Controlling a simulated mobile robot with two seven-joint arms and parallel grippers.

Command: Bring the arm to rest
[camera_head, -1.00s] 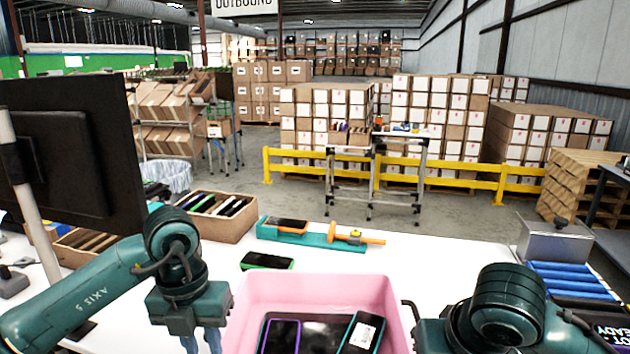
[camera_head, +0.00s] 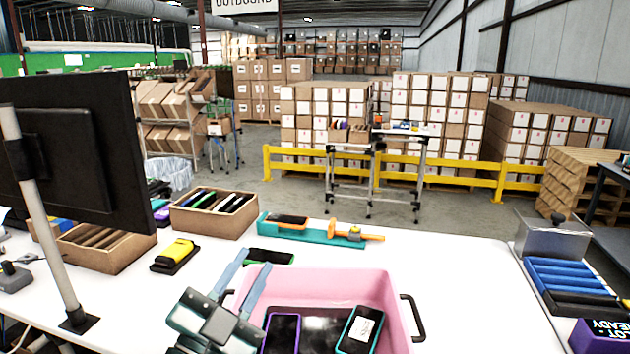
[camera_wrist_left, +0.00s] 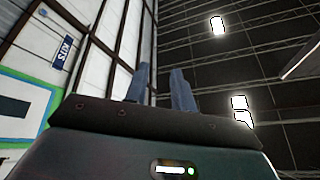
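My left gripper (camera_head: 254,262) shows at the lower middle of the head view, with its two blue-grey fingers pointing up and away. The fingers are apart with nothing between them. In the left wrist view the fingers (camera_wrist_left: 161,70) point toward the ceiling, also apart and empty. The gripper is in front of the left side of a pink tote (camera_head: 340,285); whether it touches the tote I cannot tell. My right gripper is not in view.
The tote holds a purple-edged phone (camera_head: 282,333) and a teal-edged phone (camera_head: 358,330). A monitor (camera_head: 80,150) stands at left. A cardboard box (camera_head: 213,222), a yellow-and-black item (camera_head: 175,256) and a teal fixture (camera_head: 300,232) are on the white table (camera_head: 460,290).

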